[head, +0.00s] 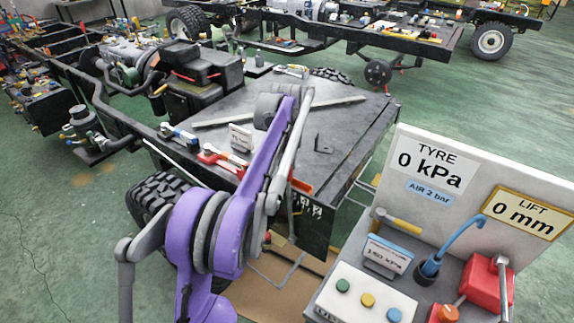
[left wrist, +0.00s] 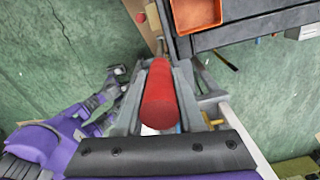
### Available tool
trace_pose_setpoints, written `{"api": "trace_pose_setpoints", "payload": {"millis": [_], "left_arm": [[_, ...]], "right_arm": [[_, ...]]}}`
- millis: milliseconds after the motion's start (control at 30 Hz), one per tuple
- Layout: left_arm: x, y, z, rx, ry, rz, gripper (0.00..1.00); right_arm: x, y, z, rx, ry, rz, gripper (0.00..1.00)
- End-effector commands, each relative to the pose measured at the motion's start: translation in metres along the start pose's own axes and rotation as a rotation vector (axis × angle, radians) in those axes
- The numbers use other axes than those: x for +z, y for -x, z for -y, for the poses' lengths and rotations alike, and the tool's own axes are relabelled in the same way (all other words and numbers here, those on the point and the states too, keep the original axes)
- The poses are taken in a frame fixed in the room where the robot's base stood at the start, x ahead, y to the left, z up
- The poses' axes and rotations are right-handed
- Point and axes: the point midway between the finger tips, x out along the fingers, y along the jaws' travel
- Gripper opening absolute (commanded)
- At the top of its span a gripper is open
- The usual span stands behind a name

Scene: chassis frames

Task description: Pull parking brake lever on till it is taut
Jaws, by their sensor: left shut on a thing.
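A red, rounded grip of the parking brake lever (left wrist: 165,95) sits between the two grey fingers of my left gripper (left wrist: 159,88) in the left wrist view. The fingers are shut on it, one along each side. The lever's lower part is hidden. In the head view my purple left arm bends down in front of the black bench and hides most of this gripper. Grey, claw-like parts of mine, possibly my right gripper (left wrist: 118,82), show small at the lower left of the left wrist view. Their opening is unclear.
The black bench top (head: 340,135) and an orange tray (left wrist: 198,12) at its edge lie close beside the grip. A control panel reading 0 kPa and 0 mm (head: 400,205) stands at the right. A tyre (head: 155,198) is at the left. Green floor is open at far left.

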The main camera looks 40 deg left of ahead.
Motion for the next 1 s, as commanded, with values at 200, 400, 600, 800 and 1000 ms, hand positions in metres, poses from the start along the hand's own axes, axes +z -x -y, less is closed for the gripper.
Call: {"api": "trace_pose_setpoints", "payload": {"millis": [200, 400, 600, 800, 1000], "left_arm": [[0.0, 0.001, 0.0, -0.001, 0.0, 0.001, 0.0], [0.006, 0.0, -0.001, -0.002, 0.003, -0.009, 0.0], [0.035, -0.002, -0.006, -0.017, 0.006, -0.084, 0.0], [0.039, -0.004, -0.008, -0.02, 0.001, -0.101, 0.0], [0.039, -0.005, -0.008, -0.02, 0.001, -0.101, 0.48]], "right_arm": [[0.0, 0.0, 0.0, 0.0, 0.0, 0.0, 0.5], [-0.001, 0.001, 0.0, 0.0, 0.0, -0.001, 0.5], [-0.008, 0.008, 0.0, 0.0, 0.0, -0.007, 0.5], [-0.008, 0.008, 0.0, 0.0, 0.0, -0.007, 0.5], [-0.008, 0.008, 0.0, 0.0, 0.0, -0.007, 0.5]]}}
